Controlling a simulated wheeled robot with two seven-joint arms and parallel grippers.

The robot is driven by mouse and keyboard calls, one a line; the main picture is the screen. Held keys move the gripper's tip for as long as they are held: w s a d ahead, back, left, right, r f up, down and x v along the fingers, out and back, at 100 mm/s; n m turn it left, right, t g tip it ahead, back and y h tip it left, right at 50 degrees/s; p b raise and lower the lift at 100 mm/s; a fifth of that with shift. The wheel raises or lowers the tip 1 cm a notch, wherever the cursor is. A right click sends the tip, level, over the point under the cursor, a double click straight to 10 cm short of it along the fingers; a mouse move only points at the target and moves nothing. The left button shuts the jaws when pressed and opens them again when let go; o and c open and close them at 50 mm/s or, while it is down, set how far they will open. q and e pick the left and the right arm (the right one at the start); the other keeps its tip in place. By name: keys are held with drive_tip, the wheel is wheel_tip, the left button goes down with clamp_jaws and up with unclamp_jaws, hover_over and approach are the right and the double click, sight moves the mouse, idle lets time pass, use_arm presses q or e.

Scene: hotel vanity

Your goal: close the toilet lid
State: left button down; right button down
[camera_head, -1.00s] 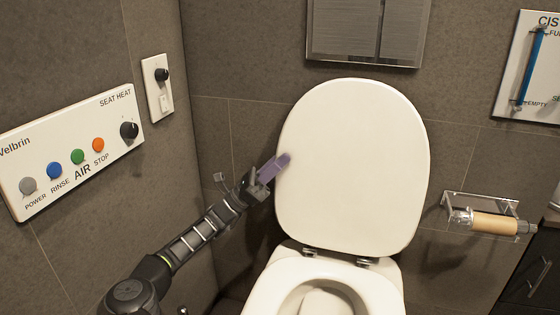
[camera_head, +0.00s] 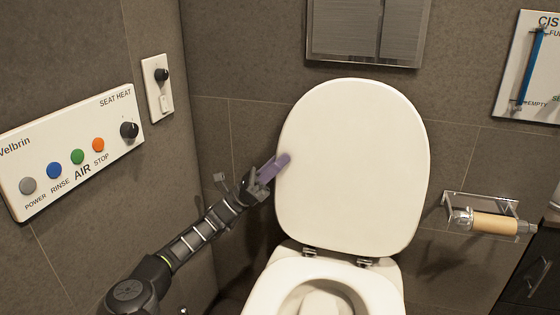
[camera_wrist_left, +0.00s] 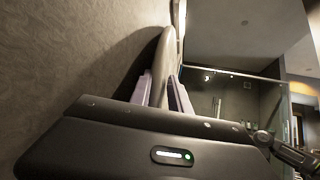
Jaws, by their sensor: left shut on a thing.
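The white toilet lid (camera_head: 352,165) stands upright, raised against the wall behind the toilet in the head view. My left gripper (camera_head: 272,168), with purple fingers, is at the lid's left edge, about halfway up. In the left wrist view the lid's edge (camera_wrist_left: 165,55) runs between the two fingers (camera_wrist_left: 160,92), and the gripper is shut on it. The toilet bowl and seat (camera_head: 325,285) are below, cut off by the picture's bottom edge. The metal hinges (camera_head: 310,252) show at the lid's base. My right gripper is not in view.
A button panel (camera_head: 72,152) and a switch plate (camera_head: 158,88) are on the left wall. A metal flush plate (camera_head: 368,32) is above the lid. A paper roll holder (camera_head: 487,220) is on the right, near a dark cabinet (camera_head: 530,275). Space before the lid is clear.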

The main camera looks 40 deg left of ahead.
use_arm(q)
drive_tip(key=shift+s, duration=0.2)
drive_tip(key=s+d+m+g+h+b, duration=0.2)
drive_tip(key=s+m+g+h, duration=0.1)
drive_tip(key=s+m+g, duration=0.2)
drive_tip(key=s+d+f+m+g+h+b, duration=0.1)
drive_tip(key=s+m+g+h, duration=0.3)
drive_tip(key=m, duration=0.5)
drive_tip(key=s+g+b, duration=0.1)
drive_tip(key=s+g, duration=0.1)
drive_tip(key=g, duration=0.1)
drive_tip(key=shift+s+d+f+m+g, duration=0.2)
drive_tip(key=shift+d+f+m+g, duration=0.1)
drive_tip(key=shift+d, duration=0.1)
drive_tip(key=c, duration=1.5)
unclamp_jaws()
drive_tip(key=shift+r, duration=0.15)
